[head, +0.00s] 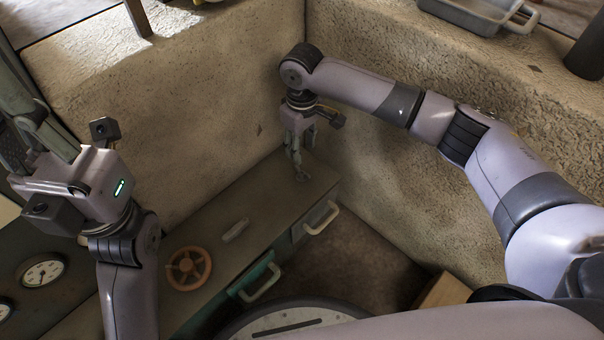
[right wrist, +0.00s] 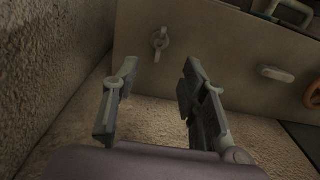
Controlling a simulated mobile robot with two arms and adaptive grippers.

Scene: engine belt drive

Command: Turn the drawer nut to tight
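The drawer nut, a small grey winged piece (right wrist: 161,41), sits on the flat top of the bench in the right wrist view. In the head view it shows at the bench's far end (head: 302,178), just below my right gripper (head: 295,160). In the right wrist view my right gripper (right wrist: 158,80) is open and empty, its fingers apart, with the nut beyond the gap between the tips. I cannot tell how tight the nut is. My left gripper (head: 22,118) is at the left edge of the head view, away from the nut; its finger opening is unclear.
The bench (head: 205,252) runs along the wall and carries an orange handwheel (head: 189,268) and a pale handle (head: 235,230). Its front has a green drawer (head: 252,274) and a grey drawer (head: 309,222). Rough walls stand close behind and right of my right gripper.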

